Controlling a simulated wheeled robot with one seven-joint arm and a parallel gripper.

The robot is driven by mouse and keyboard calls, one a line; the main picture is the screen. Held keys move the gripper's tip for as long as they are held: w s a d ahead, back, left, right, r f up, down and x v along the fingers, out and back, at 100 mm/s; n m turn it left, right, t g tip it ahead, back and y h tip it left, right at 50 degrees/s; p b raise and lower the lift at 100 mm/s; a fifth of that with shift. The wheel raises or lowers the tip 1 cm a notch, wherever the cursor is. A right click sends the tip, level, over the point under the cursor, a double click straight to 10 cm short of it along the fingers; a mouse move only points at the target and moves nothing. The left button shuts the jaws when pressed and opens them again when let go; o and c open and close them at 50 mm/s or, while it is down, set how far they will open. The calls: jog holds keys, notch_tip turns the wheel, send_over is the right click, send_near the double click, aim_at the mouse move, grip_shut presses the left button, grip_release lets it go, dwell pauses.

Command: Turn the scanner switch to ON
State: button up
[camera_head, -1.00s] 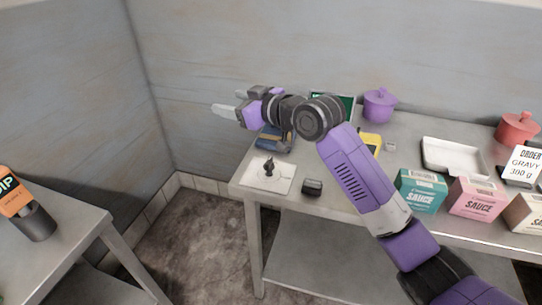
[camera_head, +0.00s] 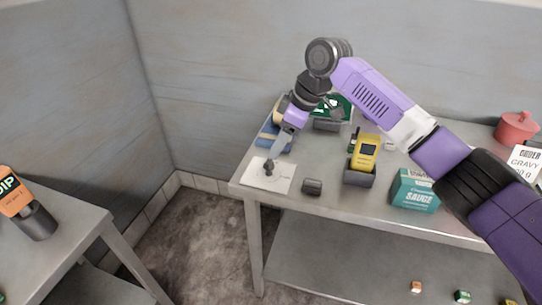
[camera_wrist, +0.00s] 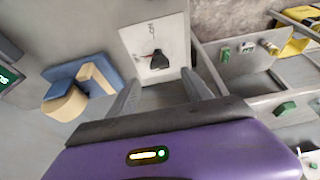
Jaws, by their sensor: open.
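The switch is a black knob (camera_head: 268,168) on a white plate (camera_head: 282,178) at the left front of the metal table. In the wrist view the knob (camera_wrist: 159,60) stands on the plate (camera_wrist: 132,40), with small lettering that looks like "ON" beyond it. My gripper (camera_head: 277,151) points down over the plate, close to the knob. In the wrist view its two fingers are apart and empty, with the knob ahead between their lines. I cannot tell whether a finger touches the knob. A yellow handheld scanner (camera_head: 367,150) stands in a dark cradle to the right.
A blue and tan object (camera_head: 268,140) lies just behind the plate. A small dark block (camera_head: 312,187) sits to its right. A teal sauce box (camera_head: 413,190) and a red pot (camera_head: 517,127) stand further right. Left of the table is open floor (camera_head: 205,240).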

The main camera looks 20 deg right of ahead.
aim_at(269, 160)
jog(key=x, duration=0.6)
jog(key=shift+w+a+f, duration=0.1)
jog(key=shift+f, duration=0.1)
jog(key=shift+p, duration=0.3)
grip_shut()
